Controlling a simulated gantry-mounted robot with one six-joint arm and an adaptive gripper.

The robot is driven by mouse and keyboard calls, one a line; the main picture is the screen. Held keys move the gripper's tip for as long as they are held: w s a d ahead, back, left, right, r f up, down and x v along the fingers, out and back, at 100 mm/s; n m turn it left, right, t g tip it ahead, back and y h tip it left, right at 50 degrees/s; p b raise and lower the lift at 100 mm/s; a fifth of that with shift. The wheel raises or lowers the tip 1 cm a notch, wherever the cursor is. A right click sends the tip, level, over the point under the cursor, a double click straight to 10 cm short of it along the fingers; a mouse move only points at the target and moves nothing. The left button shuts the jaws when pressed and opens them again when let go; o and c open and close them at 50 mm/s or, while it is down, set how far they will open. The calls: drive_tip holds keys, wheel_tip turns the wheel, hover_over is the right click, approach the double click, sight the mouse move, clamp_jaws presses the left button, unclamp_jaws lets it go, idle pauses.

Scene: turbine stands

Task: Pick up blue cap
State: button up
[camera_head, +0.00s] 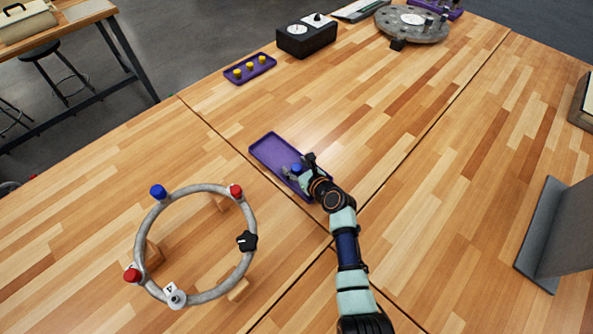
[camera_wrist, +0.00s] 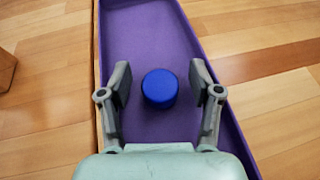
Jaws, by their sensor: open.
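A blue cap (camera_wrist: 159,87) stands on the floor of a purple tray (camera_wrist: 150,28). In the wrist view my gripper (camera_wrist: 160,84) is open, with one finger on each side of the cap and a gap on both sides. In the head view my gripper (camera_head: 299,165) is over the purple tray (camera_head: 268,146), and a small part of the blue cap (camera_head: 296,168) shows between the fingers. Another blue cap (camera_head: 158,191) sits on the grey ring (camera_head: 211,295) at the left.
The ring also carries red caps (camera_head: 236,191), a black knob (camera_head: 247,241) and a tag, on wooden blocks. A small purple tray with yellow pieces (camera_head: 250,69) and a black box (camera_head: 306,38) stand farther back. A grey bracket (camera_head: 545,235) stands at right. The table between is clear.

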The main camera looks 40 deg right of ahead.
sight(296, 166)
drive_tip(key=c, duration=0.9)
drive_tip(key=shift+r, duration=0.15)
drive_tip(key=shift+c, duration=0.2)
wheel_tip(296, 166, up, 20)
drive_tip(key=p, duration=0.7)
drive_tip(key=shift+o, duration=0.9)
clamp_jaws()
